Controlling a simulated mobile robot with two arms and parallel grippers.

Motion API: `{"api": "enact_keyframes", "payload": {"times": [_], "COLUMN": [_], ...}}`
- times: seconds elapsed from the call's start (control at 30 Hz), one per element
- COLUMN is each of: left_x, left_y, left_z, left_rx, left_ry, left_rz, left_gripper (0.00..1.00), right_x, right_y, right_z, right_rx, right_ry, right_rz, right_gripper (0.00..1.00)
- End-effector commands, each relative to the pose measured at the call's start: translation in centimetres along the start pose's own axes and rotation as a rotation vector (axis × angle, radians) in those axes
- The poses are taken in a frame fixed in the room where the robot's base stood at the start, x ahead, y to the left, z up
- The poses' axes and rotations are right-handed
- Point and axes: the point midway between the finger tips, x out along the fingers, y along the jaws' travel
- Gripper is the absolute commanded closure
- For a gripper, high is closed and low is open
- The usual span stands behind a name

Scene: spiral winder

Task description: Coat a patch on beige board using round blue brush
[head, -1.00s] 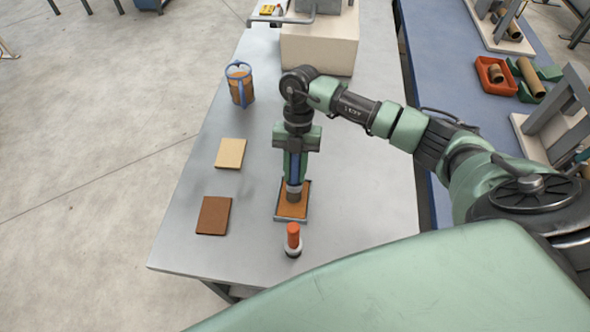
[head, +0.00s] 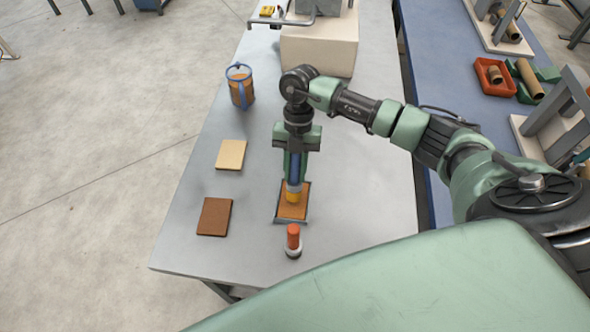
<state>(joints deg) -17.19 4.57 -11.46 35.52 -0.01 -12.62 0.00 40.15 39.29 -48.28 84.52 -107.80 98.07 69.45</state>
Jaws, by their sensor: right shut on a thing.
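My right gripper (head: 296,150) points down over the table and is shut on the round blue brush (head: 294,170). The brush is upright, and its bristle end is amber-yellow. The bristle end is at the shallow grey tray (head: 278,213) with an orange-brown filling; whether it touches the filling is hard to tell. The beige board (head: 230,154) lies flat on the table to the left of the tray, with no patch visible on it. My left gripper is not in view.
A brown board (head: 214,216) lies nearer than the beige one. An orange-topped object (head: 293,240) stands just in front of the tray. A blue-framed orange container (head: 240,86) stands behind the beige board. A cream block (head: 320,52) is at the back.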

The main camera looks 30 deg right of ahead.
Motion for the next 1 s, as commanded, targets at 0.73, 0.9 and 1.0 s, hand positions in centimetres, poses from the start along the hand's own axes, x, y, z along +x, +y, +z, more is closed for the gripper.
{"api": "enact_keyframes", "payload": {"times": [0.73, 0.9, 1.0], "left_x": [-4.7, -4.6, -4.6], "left_y": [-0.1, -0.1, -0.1], "left_z": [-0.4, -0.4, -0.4], "left_rx": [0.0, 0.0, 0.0], "left_ry": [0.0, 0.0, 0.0], "left_rz": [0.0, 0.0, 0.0], "left_gripper": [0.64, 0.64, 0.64], "right_x": [-5.7, -5.6, -5.6], "right_y": [0.1, 0.1, 0.0], "right_z": [-2.0, -2.0, -2.0], "right_rx": [-0.001, -0.001, -0.001], "right_ry": [-0.001, -0.001, -0.001], "right_rz": [0.001, 0.001, 0.002], "right_gripper": [1.0, 1.0, 1.0]}}
